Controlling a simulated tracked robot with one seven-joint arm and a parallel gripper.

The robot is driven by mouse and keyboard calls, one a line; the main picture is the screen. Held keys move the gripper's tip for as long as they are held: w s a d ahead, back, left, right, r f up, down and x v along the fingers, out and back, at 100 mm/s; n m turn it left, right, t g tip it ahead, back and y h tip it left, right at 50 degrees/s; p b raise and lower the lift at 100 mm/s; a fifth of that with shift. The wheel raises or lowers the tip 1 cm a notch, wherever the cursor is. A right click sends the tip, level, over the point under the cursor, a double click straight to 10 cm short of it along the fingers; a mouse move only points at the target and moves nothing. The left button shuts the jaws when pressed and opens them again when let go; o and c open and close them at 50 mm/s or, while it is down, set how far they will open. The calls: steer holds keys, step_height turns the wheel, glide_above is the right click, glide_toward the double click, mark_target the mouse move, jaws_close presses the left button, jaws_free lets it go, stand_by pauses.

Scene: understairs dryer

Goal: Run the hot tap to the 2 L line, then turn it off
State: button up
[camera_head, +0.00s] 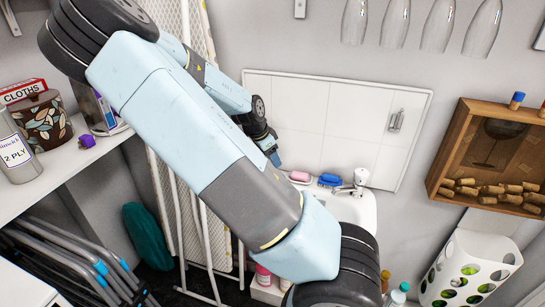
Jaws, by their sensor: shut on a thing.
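A metal tap with a pale, clear-looking knob (361,178) stands at the back of a small white basin (362,212), its spout pointing left. My gripper (273,156) is at the end of my folded arm, in front of the white splashback and to the left of the tap, apart from it. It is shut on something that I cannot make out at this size. My arm hides the left and front of the basin. I see no other tap, no 2 L line and no running water.
A pink soap (300,177) and a blue brush (329,180) lie on the basin's back edge. Bottles (398,295) stand below right. Glasses (394,22) hang above. A wooden cork box (490,155) is at right, a laden shelf (75,160) at left.

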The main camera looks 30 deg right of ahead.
steer(key=shift+w+a+n, duration=0.1)
steer(key=shift+n, duration=0.2)
steer(key=n+t, duration=0.1)
steer(key=n, duration=0.2)
steer(key=shift+n+t+y, duration=0.3)
steer(key=shift+t, duration=0.1)
steer(key=shift+s+n+t, duration=0.2)
steer(key=shift+n+t, duration=0.4)
steer(key=shift+n, duration=1.2)
steer(key=shift+y, duration=0.4)
steer(key=o, duration=0.7)
steer(key=shift+o, duration=0.2)
steer(key=v, duration=1.3)
steer(key=shift+r, duration=0.25)
